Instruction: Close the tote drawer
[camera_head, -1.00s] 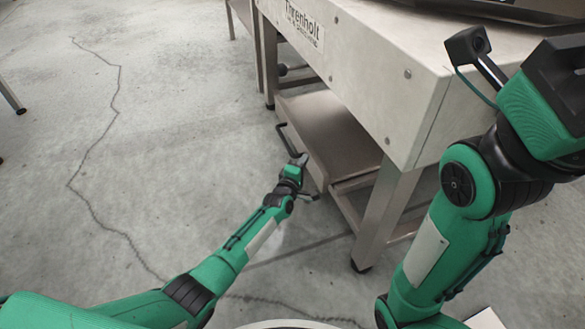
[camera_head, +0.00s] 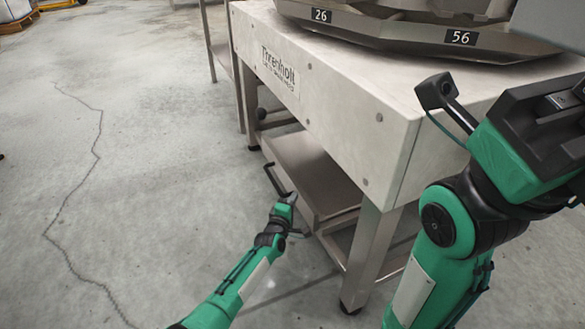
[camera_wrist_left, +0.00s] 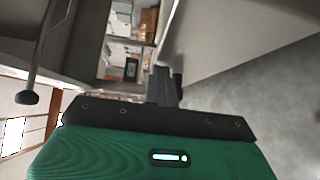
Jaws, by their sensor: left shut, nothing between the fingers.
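The tote drawer (camera_head: 308,173) is a grey metal tray low under the white-topped weigher table. It sticks out past the table's side, so it stands open. A black bar handle (camera_head: 275,180) runs along its outer face. My left gripper (camera_head: 287,203) is shut and empty, at the near end of the handle by the drawer's outer face. I cannot tell whether it touches.
The weigher table (camera_head: 340,112) has a thick pale apron and metal legs (camera_head: 369,255), one close beside the drawer's near side. A metal machine rim (camera_head: 400,38) with number plates sits on top. Open concrete floor (camera_head: 150,170) lies to the left.

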